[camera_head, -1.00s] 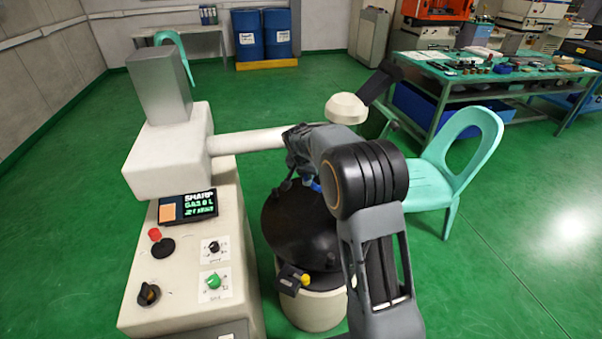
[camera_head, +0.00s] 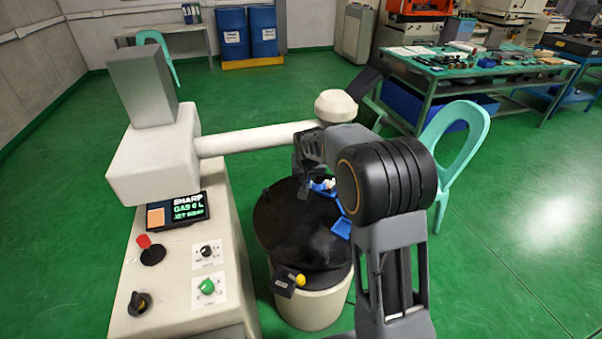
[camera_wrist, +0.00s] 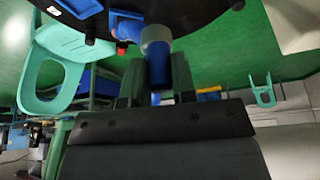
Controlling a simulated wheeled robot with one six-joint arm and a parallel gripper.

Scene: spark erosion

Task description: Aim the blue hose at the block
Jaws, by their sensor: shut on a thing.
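The blue hose (camera_head: 322,186) shows below my wrist in the camera_head view, over the round black tank top (camera_head: 285,235). A flat blue piece (camera_head: 341,228) lies lower right of it; I cannot tell how they join. In the camera_wrist view my gripper (camera_wrist: 157,82) is shut on the blue hose (camera_wrist: 157,62), by a grey-white collar at its upper end. Blue segments and a small red part continue to the upper left. My forearm hides part of the tank's right side. I cannot make out the block in either view.
The cream machine console (camera_head: 180,265) with knobs and a lit display stands left of the tank. A cream horizontal arm (camera_head: 260,139) crosses behind my wrist. A turquoise chair (camera_head: 455,150) stands to the right.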

